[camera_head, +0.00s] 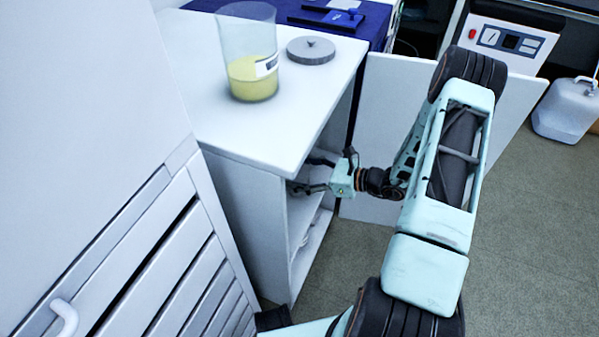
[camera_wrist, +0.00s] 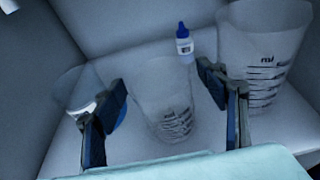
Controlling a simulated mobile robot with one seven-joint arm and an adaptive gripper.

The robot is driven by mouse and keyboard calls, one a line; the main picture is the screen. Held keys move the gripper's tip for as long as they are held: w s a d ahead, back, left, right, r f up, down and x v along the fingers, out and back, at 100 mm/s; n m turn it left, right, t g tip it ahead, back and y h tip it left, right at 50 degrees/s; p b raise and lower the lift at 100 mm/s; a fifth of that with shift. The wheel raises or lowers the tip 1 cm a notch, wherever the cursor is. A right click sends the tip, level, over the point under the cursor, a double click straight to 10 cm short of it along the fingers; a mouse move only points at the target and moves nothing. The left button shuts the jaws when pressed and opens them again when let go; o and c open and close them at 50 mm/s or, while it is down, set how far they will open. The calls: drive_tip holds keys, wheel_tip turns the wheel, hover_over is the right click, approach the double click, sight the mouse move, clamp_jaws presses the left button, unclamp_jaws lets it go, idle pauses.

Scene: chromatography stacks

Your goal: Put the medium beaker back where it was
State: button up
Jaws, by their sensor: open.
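In the wrist view, a clear, marked beaker (camera_wrist: 165,105), middle-sized among three, stands upright on a white shelf (camera_wrist: 285,140) inside the cabinet. My gripper (camera_wrist: 163,88) is open, with one dark finger at each side of this beaker. The beaker shows between the fingers, with clear gaps; I cannot tell exactly how far it sits between the tips. In the head view, my gripper (camera_head: 309,175) reaches into the open front of the white cabinet (camera_head: 262,225), below its top. The beaker is hidden there by the cabinet.
A larger beaker (camera_wrist: 263,50) stands right and a smaller vessel (camera_wrist: 75,90) left of the middle one. A blue-capped bottle (camera_wrist: 184,44) stands behind. On the cabinet top are a beaker of yellow liquid (camera_head: 250,78) and a grey disc (camera_head: 312,50). The cabinet door (camera_head: 385,95) hangs open.

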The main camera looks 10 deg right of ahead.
drive_tip(key=shift+s+d+r, duration=0.1)
drive_tip(key=shift+d+r, duration=0.1)
drive_tip(key=p+v, duration=0.2)
drive_tip(key=v, duration=0.9)
drive_tip(key=shift+s+d, duration=0.2)
